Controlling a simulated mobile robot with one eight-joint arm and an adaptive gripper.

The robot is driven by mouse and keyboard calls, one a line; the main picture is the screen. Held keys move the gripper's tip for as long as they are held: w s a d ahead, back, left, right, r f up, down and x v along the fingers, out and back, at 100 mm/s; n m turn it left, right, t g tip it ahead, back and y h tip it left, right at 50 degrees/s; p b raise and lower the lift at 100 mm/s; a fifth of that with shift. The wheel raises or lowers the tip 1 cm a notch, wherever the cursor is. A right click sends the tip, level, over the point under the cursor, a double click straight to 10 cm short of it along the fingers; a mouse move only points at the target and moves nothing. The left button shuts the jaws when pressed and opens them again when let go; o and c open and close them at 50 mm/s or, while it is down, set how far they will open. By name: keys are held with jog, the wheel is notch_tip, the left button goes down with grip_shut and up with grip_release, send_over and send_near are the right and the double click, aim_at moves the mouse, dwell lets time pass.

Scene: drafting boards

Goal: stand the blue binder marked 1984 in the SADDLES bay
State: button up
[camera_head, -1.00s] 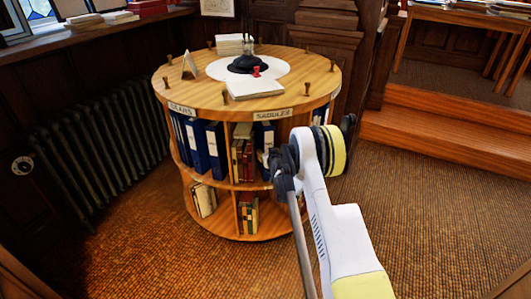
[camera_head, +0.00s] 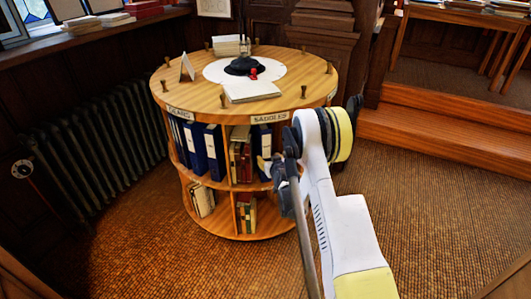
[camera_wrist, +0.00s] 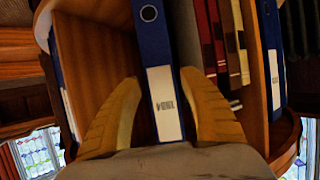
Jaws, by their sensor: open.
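A blue binder (camera_wrist: 160,55) with a white spine label stands upright in the bay under the SADDLES sign (camera_head: 269,119). It also shows in the head view (camera_head: 261,140), partly hidden by my arm. My gripper (camera_wrist: 160,82) is open, with one yellow finger on each side of this binder's spine. The right finger is close to the binder, and a narrow gap shows at the left finger. I cannot tell whether either touches it.
Red and cream books (camera_head: 240,155) stand left of the binder in the head view. More blue binders (camera_head: 205,150) fill the bay to their left. The round shelf's top (camera_head: 205,95) carries short pegs, papers and a black object. Carpet (camera_head: 430,200) is open at right.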

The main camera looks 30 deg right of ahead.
jog(key=s+a+r+g+y, duration=0.1)
jog(key=s+a+r, duration=0.35)
jog(key=r, duration=0.35)
jog(key=s+a+r+n+g, duration=0.1)
jog(key=s+a+r, duration=0.35)
jog(key=r, duration=0.35)
jog(key=s+a+r+g+y, duration=0.1)
jog(key=s+a+r, duration=0.35)
jog(key=r, duration=0.25)
jog(key=s+a+r+g, duration=0.1)
jog(key=s+a, duration=0.2)
jog(key=s, duration=0.6)
jog(key=s+a+r+n+g, duration=0.1)
jog(key=s+a, duration=0.2)
jog(key=s, duration=0.7)
jog(key=s+a+r+g, duration=0.1)
jog(key=s+a, duration=0.2)
jog(key=s, duration=0.7)
jog(key=shift+s+a+y, duration=0.15)
jog(key=shift+a+y, duration=0.2)
jog(key=shift+y, duration=0.05)
